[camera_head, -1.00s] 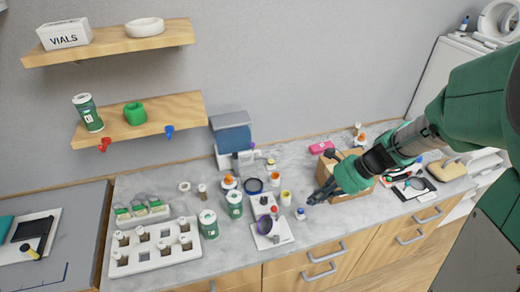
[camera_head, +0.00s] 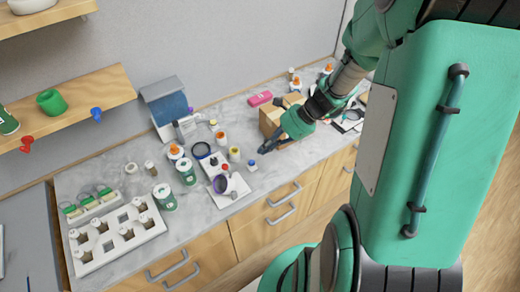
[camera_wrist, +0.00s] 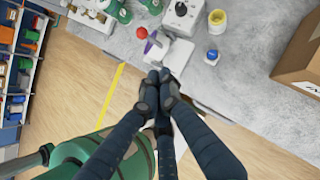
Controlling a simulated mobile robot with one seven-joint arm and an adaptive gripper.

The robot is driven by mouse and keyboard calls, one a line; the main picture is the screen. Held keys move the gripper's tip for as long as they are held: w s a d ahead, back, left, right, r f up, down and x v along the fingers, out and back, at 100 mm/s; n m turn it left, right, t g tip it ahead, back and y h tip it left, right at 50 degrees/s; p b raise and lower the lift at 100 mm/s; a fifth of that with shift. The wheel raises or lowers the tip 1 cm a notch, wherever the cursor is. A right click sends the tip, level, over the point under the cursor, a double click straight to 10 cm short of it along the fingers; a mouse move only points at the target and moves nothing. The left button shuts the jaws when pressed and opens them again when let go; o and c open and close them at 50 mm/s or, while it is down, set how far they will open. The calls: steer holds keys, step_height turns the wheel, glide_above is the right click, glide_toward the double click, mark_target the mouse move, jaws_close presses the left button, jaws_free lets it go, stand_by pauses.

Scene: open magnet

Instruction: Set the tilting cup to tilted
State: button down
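My gripper (camera_head: 279,138) is right of the cup in the head view, in front of a cardboard box. In the wrist view its dark fingers (camera_wrist: 159,76) are drawn together with nothing visible between them.
The cardboard box (camera_head: 268,121) stands right of the cup. A small blue-topped jar (camera_head: 252,165), a yellow-rimmed cup (camera_head: 234,154) and green-white jars (camera_head: 187,173) crowd nearby. A white vial rack (camera_head: 92,246) lies left. Free marble lies in front of the box.

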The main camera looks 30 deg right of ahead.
steer(key=a+r+b+x, duration=0.1)
steer(key=a+x, duration=0.1)
steer(key=x, duration=0.9)
steer(key=shift+w+a+r, duration=0.15)
steer(key=shift+w+a, duration=0.05)
steer(key=shift+w, duration=0.3)
steer(key=shift+a, duration=0.15)
steer(key=shift+w+a+r, duration=0.1)
steer(key=shift+a+r, duration=0.05)
steer(key=shift+a, duration=0.8)
steer(key=shift+d, duration=0.15)
